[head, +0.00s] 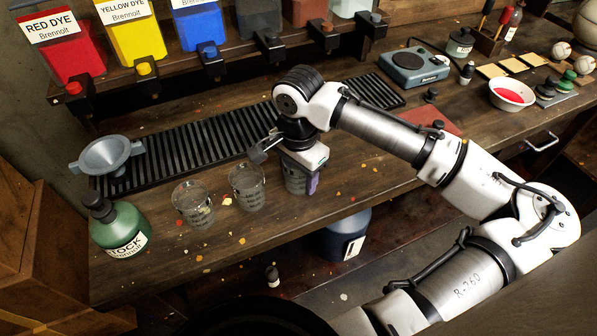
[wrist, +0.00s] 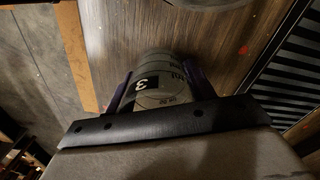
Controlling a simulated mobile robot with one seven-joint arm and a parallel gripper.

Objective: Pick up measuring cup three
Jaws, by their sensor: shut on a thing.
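Measuring cup three (wrist: 165,68) is a clear cup with dark markings and a black label with a white 3. In the wrist view it sits between the two purple-tinted fingers of my gripper (wrist: 158,85), which is shut on it. In the head view the cup (head: 293,183) is partly hidden under my gripper (head: 300,180), near the bench's front edge. I cannot tell whether its base touches the bench. Two similar clear cups stand to its left, a nearer one (head: 247,188) and a farther one (head: 193,204).
The wooden bench (head: 330,216) has a black slatted grate (head: 215,145) behind the cups. A green stock bottle (head: 120,228) and a grey funnel (head: 106,155) stand at the left. Dye containers (head: 133,38) line the back shelf. A white bowl (head: 512,95) is at the right.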

